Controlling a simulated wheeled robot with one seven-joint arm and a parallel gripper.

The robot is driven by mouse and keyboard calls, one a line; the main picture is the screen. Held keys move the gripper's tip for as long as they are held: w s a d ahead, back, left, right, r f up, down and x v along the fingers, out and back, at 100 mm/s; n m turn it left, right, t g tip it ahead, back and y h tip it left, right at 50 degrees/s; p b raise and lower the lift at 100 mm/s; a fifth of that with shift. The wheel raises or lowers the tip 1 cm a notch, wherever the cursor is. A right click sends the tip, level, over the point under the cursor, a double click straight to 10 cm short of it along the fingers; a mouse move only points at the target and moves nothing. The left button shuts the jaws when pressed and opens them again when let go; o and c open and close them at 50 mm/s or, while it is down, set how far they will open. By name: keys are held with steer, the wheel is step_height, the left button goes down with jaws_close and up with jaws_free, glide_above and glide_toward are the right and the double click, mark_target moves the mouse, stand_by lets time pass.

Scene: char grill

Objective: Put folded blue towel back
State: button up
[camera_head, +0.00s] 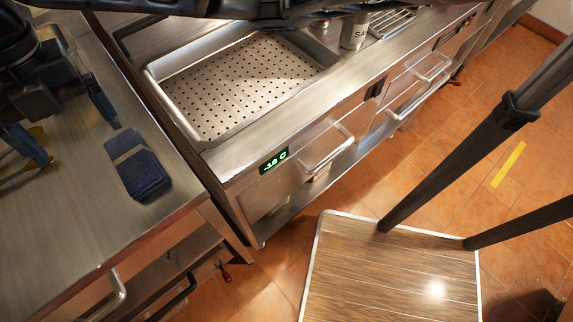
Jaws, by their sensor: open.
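The folded blue towel (143,172) lies flat on the steel counter (60,220) at the left, near the counter's right edge. It is dark blue with a lighter grey-beige band across its upper part. My gripper (70,130) is open above the counter, up and left of the towel. One finger is close to the towel's upper end, and the other is farther left.
A perforated steel pan (235,85) is set in the unit right of the counter, above a drawer with a green display (274,160). A labelled container (354,30) stands at the back. Tiled floor shows between.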

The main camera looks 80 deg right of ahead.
steer(key=a+r+m+t+y, duration=0.3)
steer(key=a+m+t+y, duration=0.6)
steer(key=a, duration=1.1)
steer(key=s+d+f+m+t+h, duration=0.3)
steer(key=s+d+f+m, duration=0.3)
steer(key=m, duration=0.3)
steer(key=s+d+f+m+t+h, duration=0.2)
steer(key=s+d+f+m+h, duration=0.3)
steer(key=s+m, duration=0.4)
steer(key=s+d+h, duration=0.1)
steer(key=s+d, duration=0.5)
steer(key=s, duration=0.3)
steer(key=s+d+r+m+h, duration=0.1)
steer(key=s+d, duration=0.5)
steer(key=s, duration=0.3)
steer(key=shift+s+r, duration=0.15)
steer(key=shift+s, duration=0.25)
